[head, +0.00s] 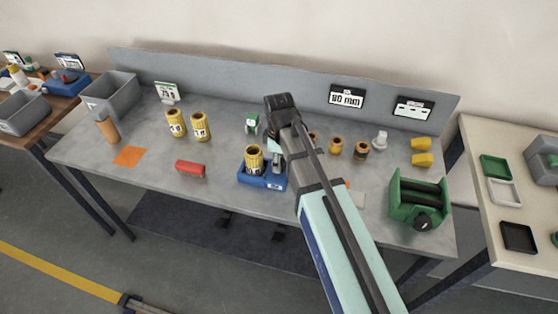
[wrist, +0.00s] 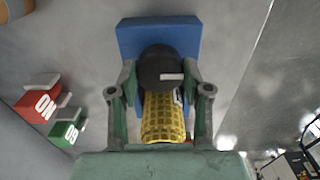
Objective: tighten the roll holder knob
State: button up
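The roll holder (head: 264,180) is a blue block near the middle of the grey table, with a yellow mesh roll (head: 254,158) in it. In the wrist view its blue base (wrist: 138,35) lies behind a round black knob (wrist: 160,68) with a white mark. The yellow roll (wrist: 163,118) shows on the near side of the knob. My gripper (wrist: 160,72) has one finger on each side of the knob, with the tips very close to it. I cannot tell whether they touch it. In the head view my gripper (head: 276,152) hides the knob.
Two yellow mesh rolls (head: 187,124) stand to the left, near a red block (head: 190,168) and an orange sheet (head: 129,156). Several brown spools (head: 336,146) stand to the right. A green roller device (head: 420,199) sits at the right end. A grey back panel (head: 230,72) edges the table.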

jog(key=shift+m, duration=0.3)
jog(key=m+p, duration=0.1)
jog(key=m, duration=0.2)
jog(key=shift+m, duration=0.4)
jog(key=m, duration=0.4)
jog(key=shift+p, duration=0.3)
jog(key=m, duration=0.5)
jog(key=shift+m+p, duration=0.4)
jog(key=shift+m, duration=1.8)
jog(key=o, duration=1.2)
jog(key=shift+c, duration=0.2)
